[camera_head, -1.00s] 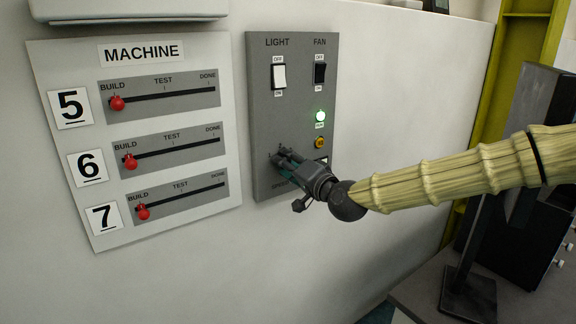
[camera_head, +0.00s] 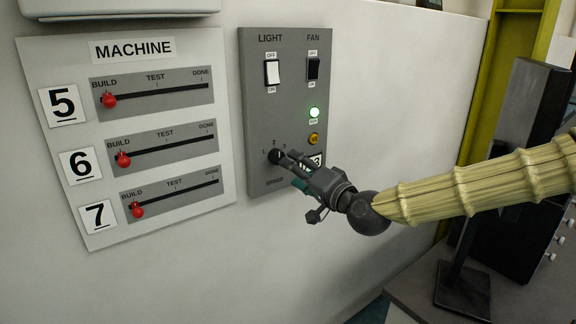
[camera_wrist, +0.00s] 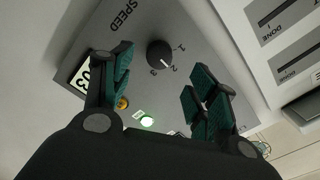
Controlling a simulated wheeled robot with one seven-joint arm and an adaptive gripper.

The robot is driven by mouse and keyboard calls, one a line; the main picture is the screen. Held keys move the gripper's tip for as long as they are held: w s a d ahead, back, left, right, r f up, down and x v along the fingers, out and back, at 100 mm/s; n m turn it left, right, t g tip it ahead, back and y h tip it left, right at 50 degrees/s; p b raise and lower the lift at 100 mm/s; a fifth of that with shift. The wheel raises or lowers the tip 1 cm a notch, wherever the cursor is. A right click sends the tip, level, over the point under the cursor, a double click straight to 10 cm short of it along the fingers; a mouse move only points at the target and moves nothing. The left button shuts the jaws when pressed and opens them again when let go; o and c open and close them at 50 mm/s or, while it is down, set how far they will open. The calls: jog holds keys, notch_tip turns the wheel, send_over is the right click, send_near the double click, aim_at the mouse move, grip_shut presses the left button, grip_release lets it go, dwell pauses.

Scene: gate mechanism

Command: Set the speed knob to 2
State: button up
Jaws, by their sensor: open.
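The black round speed knob (camera_head: 275,157) is on the lower part of the grey control panel (camera_head: 262,120). It also shows in the wrist view (camera_wrist: 159,53), where its white pointer line points towards the 2, between the 1 and the 3. My gripper (camera_head: 294,166) is just right of and in front of the knob. In the wrist view my gripper (camera_wrist: 163,70) has its green-padded fingers spread wide, with the knob between them in the picture. No finger appears to touch the knob.
The panel also has a light switch (camera_head: 272,73), a fan switch (camera_head: 313,69), a lit green light (camera_head: 314,112) and a yellow button (camera_head: 314,139). A white machine board (camera_head: 135,77) with red-knobbed sliders is on the left. A black stand (camera_head: 500,190) is at the right.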

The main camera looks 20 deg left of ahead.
jog(key=shift+v, duration=2.45)
dwell(0.4)
